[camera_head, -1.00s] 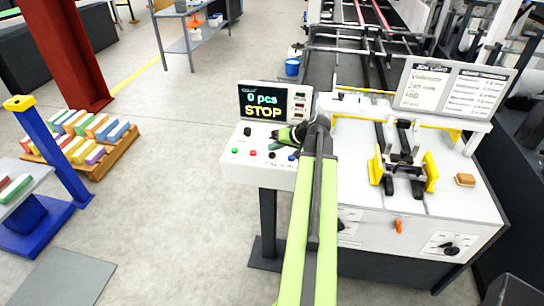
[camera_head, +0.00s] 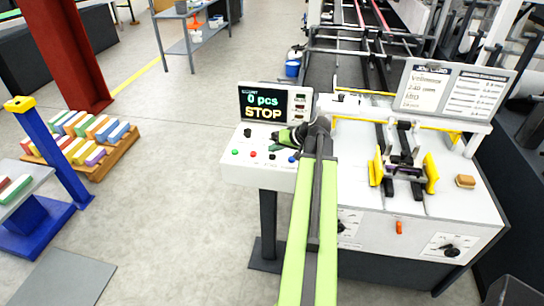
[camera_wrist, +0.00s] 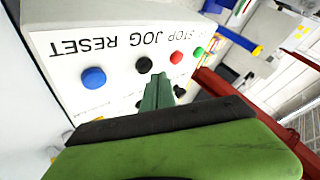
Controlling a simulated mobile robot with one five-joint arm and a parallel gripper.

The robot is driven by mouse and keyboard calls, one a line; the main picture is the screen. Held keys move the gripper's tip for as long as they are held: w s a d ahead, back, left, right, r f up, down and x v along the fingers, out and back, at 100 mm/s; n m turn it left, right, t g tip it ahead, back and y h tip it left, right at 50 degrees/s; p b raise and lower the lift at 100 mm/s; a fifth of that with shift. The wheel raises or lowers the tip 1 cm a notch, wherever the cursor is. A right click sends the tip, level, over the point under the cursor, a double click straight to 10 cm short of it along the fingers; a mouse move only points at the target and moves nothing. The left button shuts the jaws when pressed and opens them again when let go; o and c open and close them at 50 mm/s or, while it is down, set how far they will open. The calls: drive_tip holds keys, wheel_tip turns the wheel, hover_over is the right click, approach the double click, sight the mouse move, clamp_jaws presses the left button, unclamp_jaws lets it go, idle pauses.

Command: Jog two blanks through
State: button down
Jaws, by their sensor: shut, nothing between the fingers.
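The control box (camera_head: 240,171) has a row of buttons: green (camera_head: 235,151), red (camera_head: 253,153), black (camera_head: 271,155) and blue (camera_head: 292,158). In the wrist view the black button (camera_wrist: 143,65) is labelled JOG, the blue button (camera_wrist: 93,77) RESET and the red button (camera_wrist: 177,57) STOP. My gripper (camera_wrist: 160,80) is shut and empty, its tips close to the JOG button; I cannot tell whether they touch it. The display (camera_head: 262,104) reads "0 pcs STOP".
The white feeder table (camera_head: 375,208) with yellow side guides (camera_head: 431,173) stands to the right of my arm, a small tan block (camera_head: 465,181) on it. A job card board (camera_head: 455,92) rises behind. A pallet (camera_head: 112,165) of coloured stacks lies left. Floor between is clear.

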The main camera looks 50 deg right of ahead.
sight(274, 157)
idle(0.7)
drive_tip(key=shift+f+b, duration=0.45)
drive_tip(key=shift+f+b, duration=0.45)
idle(0.4)
idle(0.3)
drive_tip(key=shift+r+p, duration=0.9)
wheel_tip(274, 157, up, 5)
drive_tip(key=p, duration=0.5)
drive_tip(key=shift+r, duration=0.1)
idle(2.0)
